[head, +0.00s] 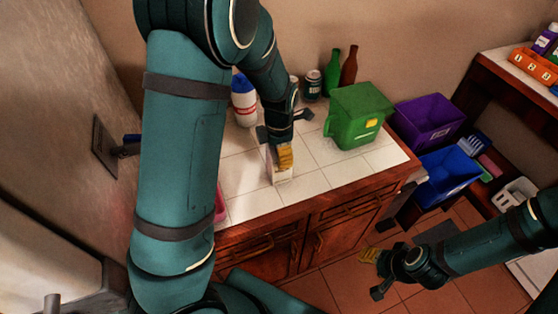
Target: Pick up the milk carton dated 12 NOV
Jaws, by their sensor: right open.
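A small pale carton (280,176) stands on the white tiled counter, below my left gripper. No date can be read on it, and its upper part is hidden by the gripper. My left gripper (285,157) points down at the carton with its yellow finger pad against or just in front of it. I cannot tell whether the fingers are closed on it. My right gripper (371,272) is open and empty, low over the tiled floor in front of the cabinet.
A green container (358,118) stands right of the carton. A white bottle (243,103), a dark can (312,86), a green bottle (332,74) and a brown bottle (349,68) stand behind. Purple (430,122) and blue (449,178) bins lie beyond the counter's right end.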

